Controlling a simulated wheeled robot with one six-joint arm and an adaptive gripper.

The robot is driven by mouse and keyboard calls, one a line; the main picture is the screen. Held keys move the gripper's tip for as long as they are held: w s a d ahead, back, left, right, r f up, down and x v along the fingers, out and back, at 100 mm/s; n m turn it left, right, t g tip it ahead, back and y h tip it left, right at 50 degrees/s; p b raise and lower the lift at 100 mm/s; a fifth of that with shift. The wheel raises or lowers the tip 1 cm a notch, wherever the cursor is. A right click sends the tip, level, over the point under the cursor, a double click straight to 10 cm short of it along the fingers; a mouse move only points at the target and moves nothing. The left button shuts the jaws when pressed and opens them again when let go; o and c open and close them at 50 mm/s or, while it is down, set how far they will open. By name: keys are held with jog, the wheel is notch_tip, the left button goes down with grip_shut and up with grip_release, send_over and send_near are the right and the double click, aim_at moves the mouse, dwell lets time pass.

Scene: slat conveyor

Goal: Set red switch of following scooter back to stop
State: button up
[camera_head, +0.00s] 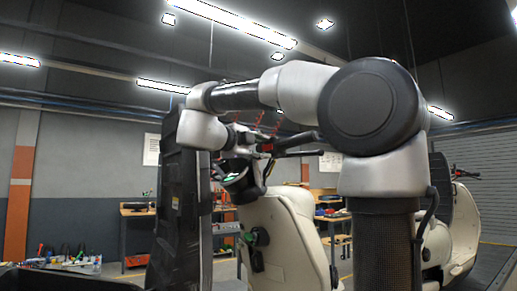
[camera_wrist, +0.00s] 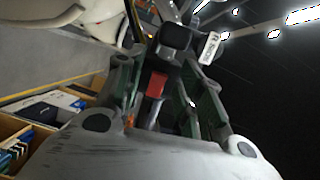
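A cream scooter (camera_head: 285,240) stands in the middle of the head view, its dark handlebar (camera_head: 298,141) near my arm's end. A small red part (camera_head: 267,147) shows on that handlebar. In the wrist view a red switch (camera_wrist: 156,84) sits on a dark bar, between the two green-grey fingers of my gripper (camera_wrist: 162,88). The fingers are apart, one on each side of the switch; I cannot tell whether they touch anything. In the head view my gripper (camera_head: 238,140) is beside the handlebar, partly hidden by it and the wrist.
Another cream scooter (camera_head: 460,230) stands at the right, partly hidden by my arm. A tall dark panel (camera_head: 180,220) stands left of the middle scooter. Workbenches (camera_head: 135,213) line the back wall.

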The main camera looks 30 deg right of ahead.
grip_shut()
jog(key=m+g, duration=0.1)
jog(key=m+g+h, duration=0.1)
jog(key=g, duration=0.1)
jog(key=shift+w+m, duration=0.3)
jog(key=shift+w, duration=0.05)
jog(key=shift+o, duration=0.5)
grip_release()
